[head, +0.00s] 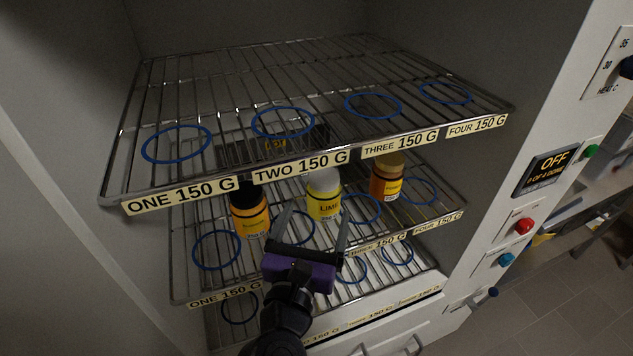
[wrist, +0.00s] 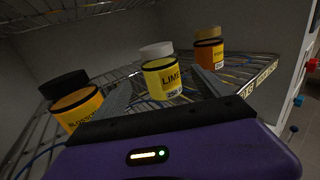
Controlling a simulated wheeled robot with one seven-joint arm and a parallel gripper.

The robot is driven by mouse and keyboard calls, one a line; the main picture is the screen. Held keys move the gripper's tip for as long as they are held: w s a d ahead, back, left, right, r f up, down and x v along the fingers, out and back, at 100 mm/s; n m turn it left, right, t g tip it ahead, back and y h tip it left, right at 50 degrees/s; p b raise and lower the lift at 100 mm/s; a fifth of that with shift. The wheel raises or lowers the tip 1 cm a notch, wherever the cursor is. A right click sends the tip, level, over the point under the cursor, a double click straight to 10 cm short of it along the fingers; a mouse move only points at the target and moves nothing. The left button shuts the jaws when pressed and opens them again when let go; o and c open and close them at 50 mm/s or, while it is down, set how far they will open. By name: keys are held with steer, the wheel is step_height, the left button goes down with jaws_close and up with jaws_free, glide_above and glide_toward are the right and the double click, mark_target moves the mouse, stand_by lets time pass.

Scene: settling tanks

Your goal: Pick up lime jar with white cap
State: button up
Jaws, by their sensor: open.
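The lime jar (head: 323,199) is yellow with a white cap and a "LIME" label. It stands upright on the middle wire shelf, between two other jars. It also shows in the wrist view (wrist: 163,76), ahead of the fingers and between their lines. My gripper (head: 312,222) has a purple body and two grey fingers spread apart. It is open and empty, in front of the lime jar at the middle shelf. In the wrist view my gripper (wrist: 160,92) has one finger on each side of the jar's direction. I cannot tell how far the tips are from the jar.
A black-capped orange jar (head: 249,212) stands left of the lime jar, and a brown-capped orange jar (head: 387,178) stands to its right. The upper wire shelf (head: 240,92) lies close above, with empty blue rings.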

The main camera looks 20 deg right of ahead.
mark_target(321, 202)
steer(key=p+x, duration=0.1)
steer(key=x, duration=0.5)
steer(key=shift+w+d+r, duration=0.2)
steer(key=shift+w+d, duration=0.1)
steer(key=shift+w+d+f+p, duration=0.1)
steer(key=shift+w+d+p, duration=0.2)
steer(key=shift+w, duration=0.25)
jaws_close()
